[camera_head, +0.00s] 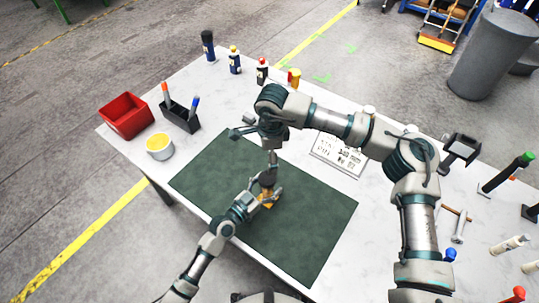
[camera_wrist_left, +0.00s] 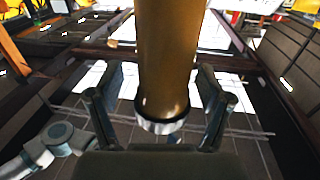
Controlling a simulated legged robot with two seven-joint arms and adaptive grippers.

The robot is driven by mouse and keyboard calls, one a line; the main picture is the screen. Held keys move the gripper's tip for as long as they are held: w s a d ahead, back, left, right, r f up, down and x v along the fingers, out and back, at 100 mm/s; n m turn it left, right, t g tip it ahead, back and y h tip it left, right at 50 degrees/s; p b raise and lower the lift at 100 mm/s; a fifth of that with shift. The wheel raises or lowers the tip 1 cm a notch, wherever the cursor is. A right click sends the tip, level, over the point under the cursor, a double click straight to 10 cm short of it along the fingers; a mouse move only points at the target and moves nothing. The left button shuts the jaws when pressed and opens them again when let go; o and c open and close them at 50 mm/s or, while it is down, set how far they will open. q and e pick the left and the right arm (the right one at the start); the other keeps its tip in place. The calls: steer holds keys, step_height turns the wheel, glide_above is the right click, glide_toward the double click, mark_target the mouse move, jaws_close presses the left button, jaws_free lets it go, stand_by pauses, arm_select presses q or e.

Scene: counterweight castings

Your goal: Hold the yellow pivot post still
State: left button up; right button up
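The yellow pivot post (camera_head: 266,198) stands on the dark green mat (camera_head: 312,215), mostly hidden by my left gripper (camera_head: 265,193). In the left wrist view the post (camera_wrist_left: 167,60) looks like a brownish-yellow cylinder with a silver ring at its end. It lies between the two fingers of my left gripper (camera_wrist_left: 162,105), with a gap showing at the left finger, so the fingers look open around it. A dark piece (camera_head: 267,180) sits at the post's top. My right gripper (camera_head: 272,158) is just above it, pointing down; its fingers are too small to read.
Several bottles line the back edge. A printed sheet (camera_head: 338,154) lies right of the mat. Tools lie at the right. The mat's lower right is clear.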

arm_select(q)
steer(key=v, duration=1.2)
steer(key=shift+f, duration=0.15)
steer(key=shift+a, duration=0.1)
stand_by(0.3)
